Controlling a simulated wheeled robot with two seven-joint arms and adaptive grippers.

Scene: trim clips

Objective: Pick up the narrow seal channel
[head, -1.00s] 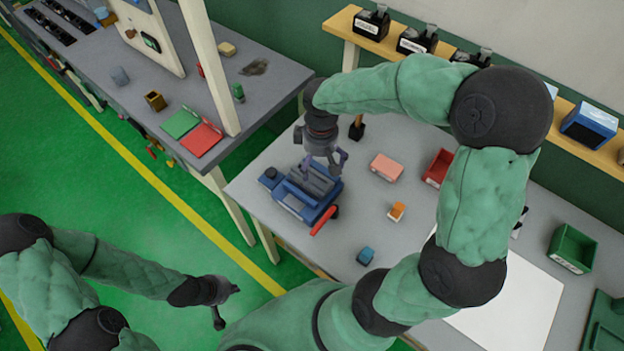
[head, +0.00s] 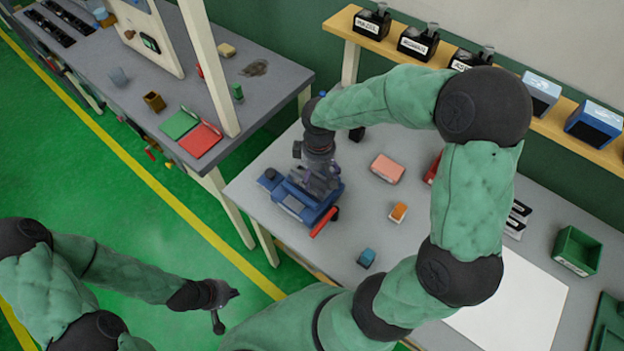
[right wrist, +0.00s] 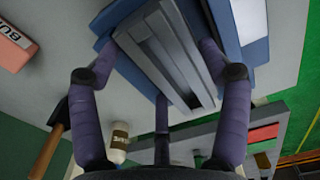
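A grey ridged channel-like piece (right wrist: 165,50) sits in the blue vise (right wrist: 225,25) in the right wrist view; I cannot tell for certain that it is the narrow seal channel. In the head view the vise (head: 296,208), with its red handle, stands at the table's left corner. My right gripper (head: 318,185) is over the vise from above and hides much of the piece. In the right wrist view its purple fingers (right wrist: 160,52) are spread wide on both sides of the piece; contact is unclear. My left gripper (head: 220,305) hangs away from the table, its fingers unclear.
A pink box (head: 387,168), an orange-and-white block (head: 398,212) and a blue block (head: 366,257) lie on the grey table near the vise. A hammer (right wrist: 47,150) and a white bottle (right wrist: 118,143) show in the right wrist view. A green bin (head: 577,251) stands far right.

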